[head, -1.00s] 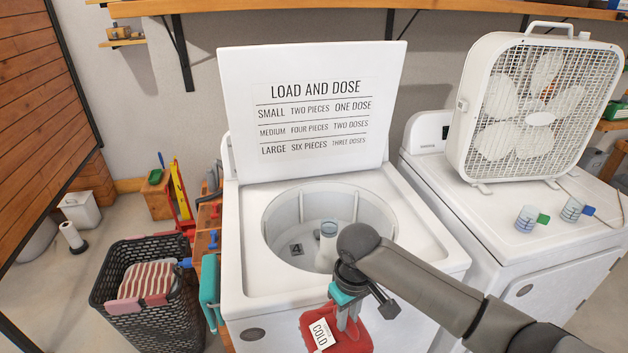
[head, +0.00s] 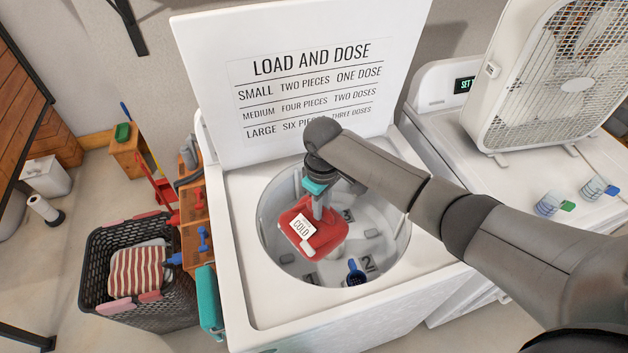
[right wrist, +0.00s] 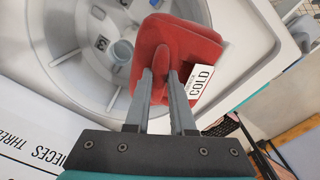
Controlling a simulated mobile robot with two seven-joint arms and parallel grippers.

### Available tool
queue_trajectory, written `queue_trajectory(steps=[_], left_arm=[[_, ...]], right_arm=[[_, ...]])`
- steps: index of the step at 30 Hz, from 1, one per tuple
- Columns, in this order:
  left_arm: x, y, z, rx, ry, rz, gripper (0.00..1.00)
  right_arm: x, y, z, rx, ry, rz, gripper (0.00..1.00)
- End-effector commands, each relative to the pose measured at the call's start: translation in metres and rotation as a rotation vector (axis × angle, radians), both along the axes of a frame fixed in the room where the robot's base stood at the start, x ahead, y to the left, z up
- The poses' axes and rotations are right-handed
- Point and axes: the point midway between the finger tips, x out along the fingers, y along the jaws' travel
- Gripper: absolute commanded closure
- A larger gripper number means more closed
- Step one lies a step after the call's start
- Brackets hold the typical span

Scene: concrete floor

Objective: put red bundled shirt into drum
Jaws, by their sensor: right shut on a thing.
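The red bundled shirt (head: 318,237) has a white tag reading COLD. My right gripper (head: 324,212) is shut on it and holds it over the open drum (head: 268,220) of the white top-loading washer. The right wrist view shows the shirt (right wrist: 180,52) pinched between the fingers (right wrist: 168,72), with the drum (right wrist: 75,62) behind and below it. The drum floor has numbered marks; the shirt and arm hide part of it. My left gripper is not in view.
The washer's raised lid (head: 300,75) stands behind the drum. A black basket (head: 100,262) with a striped cloth (head: 139,270) is at left. A second white machine (head: 510,185) bears a fan (head: 550,85) and two small cups at right.

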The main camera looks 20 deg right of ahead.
Motion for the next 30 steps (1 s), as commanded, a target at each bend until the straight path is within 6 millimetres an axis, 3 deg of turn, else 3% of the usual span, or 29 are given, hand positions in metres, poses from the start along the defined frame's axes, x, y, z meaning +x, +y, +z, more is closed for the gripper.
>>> queue_trajectory(steps=[5,13,30], left_arm=[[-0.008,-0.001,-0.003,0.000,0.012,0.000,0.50],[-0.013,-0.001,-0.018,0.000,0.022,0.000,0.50],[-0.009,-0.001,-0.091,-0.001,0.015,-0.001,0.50]], right_arm=[[0.000,0.000,-0.005,0.000,0.001,0.003,1.00],[0.000,0.001,-0.035,0.000,0.001,0.003,1.00],[0.000,0.000,-0.099,0.000,-0.001,0.002,1.00]])
